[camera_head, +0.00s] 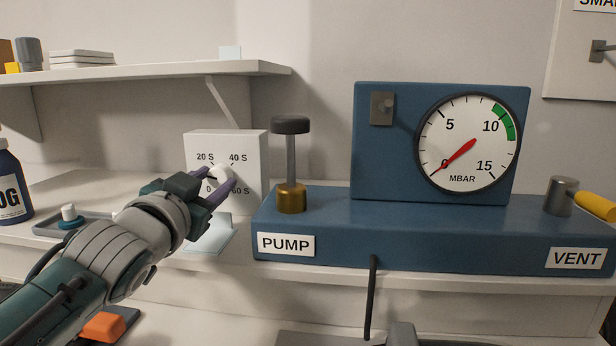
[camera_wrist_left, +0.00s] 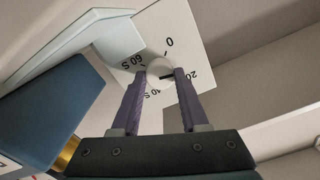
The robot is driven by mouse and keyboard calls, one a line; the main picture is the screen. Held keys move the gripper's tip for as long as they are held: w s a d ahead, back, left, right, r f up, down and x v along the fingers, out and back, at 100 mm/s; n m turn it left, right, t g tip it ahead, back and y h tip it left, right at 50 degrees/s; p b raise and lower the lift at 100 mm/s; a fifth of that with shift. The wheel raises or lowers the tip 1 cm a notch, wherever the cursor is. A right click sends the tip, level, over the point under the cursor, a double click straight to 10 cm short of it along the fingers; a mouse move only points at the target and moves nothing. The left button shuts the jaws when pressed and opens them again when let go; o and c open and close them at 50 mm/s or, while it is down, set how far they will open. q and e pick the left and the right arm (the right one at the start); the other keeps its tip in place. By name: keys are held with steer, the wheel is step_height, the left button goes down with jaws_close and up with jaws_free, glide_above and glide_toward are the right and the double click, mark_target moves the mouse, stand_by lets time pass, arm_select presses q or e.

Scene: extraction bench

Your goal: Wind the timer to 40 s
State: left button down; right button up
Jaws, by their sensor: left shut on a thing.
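The timer (camera_head: 253,150) is a white box on the bench with a dial marked 0, 20 S, 40 S and 60 S. Its round white knob (camera_head: 221,174) sits in the middle of the dial. My left gripper (camera_head: 219,184) is shut on the knob, one finger on each side. In the left wrist view the knob (camera_wrist_left: 158,71) shows between the purple fingers. A short dark mark by the knob lies toward the 20 S label; whether it is the pointer is hard to tell. The fingers partly cover the dial.
Right of the timer stands a blue pump unit (camera_head: 430,235) with a black-topped plunger (camera_head: 290,125) and a gauge (camera_head: 468,142) reading near 0. A shelf (camera_head: 150,71) hangs above. A blue bottle (camera_head: 10,185) and a tray (camera_head: 45,229) are at left.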

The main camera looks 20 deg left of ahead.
arm_select(q)
steer(key=m, duration=0.3)
steer(key=shift+m, duration=0.4)
steer(key=m, duration=0.3)
steer(key=shift+m, duration=0.3)
steer(key=m, duration=0.6)
steer(key=shift+b, duration=0.3)
steer(key=m, duration=0.6)
steer(key=shift+m, duration=0.3)
steer(key=m+p, duration=0.1)
steer(key=m, duration=0.4)
steer(key=shift+m, duration=0.3)
steer(key=shift+c, duration=2.1)
jaws_free()
